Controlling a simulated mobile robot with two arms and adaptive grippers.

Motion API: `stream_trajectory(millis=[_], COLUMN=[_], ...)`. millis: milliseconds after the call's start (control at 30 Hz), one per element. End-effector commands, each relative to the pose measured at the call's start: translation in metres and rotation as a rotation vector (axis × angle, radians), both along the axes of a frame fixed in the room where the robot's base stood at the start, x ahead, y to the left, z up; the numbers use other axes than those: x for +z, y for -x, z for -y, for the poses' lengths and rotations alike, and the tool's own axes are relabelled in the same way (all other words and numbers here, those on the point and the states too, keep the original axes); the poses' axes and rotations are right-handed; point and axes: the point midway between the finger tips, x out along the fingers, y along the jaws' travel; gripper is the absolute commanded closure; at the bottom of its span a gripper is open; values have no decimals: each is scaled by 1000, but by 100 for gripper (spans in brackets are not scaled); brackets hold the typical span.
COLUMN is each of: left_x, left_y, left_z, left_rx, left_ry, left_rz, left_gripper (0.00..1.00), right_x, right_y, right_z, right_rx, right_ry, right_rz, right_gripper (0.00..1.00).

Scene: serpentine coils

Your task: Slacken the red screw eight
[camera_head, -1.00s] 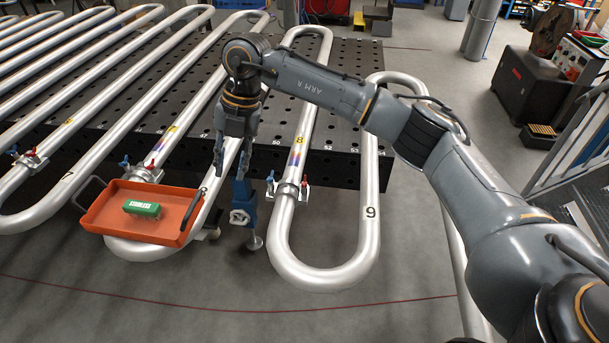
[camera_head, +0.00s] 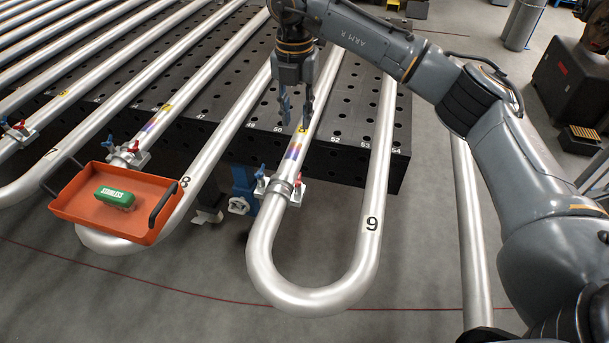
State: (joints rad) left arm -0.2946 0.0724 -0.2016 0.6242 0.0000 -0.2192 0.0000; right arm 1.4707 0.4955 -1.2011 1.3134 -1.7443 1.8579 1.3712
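A clamp (camera_head: 283,190) grips the silver pipe whose yellow tag (camera_head: 303,130) appears to read 8. It carries a red screw (camera_head: 299,182) on its right and a blue screw (camera_head: 261,173) on its left. My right gripper (camera_head: 297,110) hangs fingers down over this pipe, farther back than the clamp and apart from the red screw. Its two fingers are spread with nothing between them. My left gripper is not in view.
Another clamp (camera_head: 129,156) with red and blue screws is left. An orange tray (camera_head: 150,238) holding a green block (camera_head: 115,197) rests over the left bend. The black perforated table (camera_head: 345,160) lies under the pipes. Floor in front is clear.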

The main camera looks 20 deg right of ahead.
Motion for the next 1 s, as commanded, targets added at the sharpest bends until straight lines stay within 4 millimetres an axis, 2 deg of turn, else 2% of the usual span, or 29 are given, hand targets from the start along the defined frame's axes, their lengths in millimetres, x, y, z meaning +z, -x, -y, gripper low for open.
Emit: stream_trajectory(millis=[33,100,333,567,1000], left_x=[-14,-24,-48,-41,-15], left_y=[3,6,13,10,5], left_z=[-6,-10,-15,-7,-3], left_rx=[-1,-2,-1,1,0], left_ry=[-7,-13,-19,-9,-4], left_rz=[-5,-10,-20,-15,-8], left_gripper=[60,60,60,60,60], right_x=[-14,-23,-46,-59,-147], right_y=[0,0,0,0,1], right_z=[-1,-1,0,0,0], right_rx=[1,1,1,0,0], right_ry=[-1,-1,-1,1,0], right_rz=[1,1,1,-2,-5], right_gripper=[72,72,72,72,72])
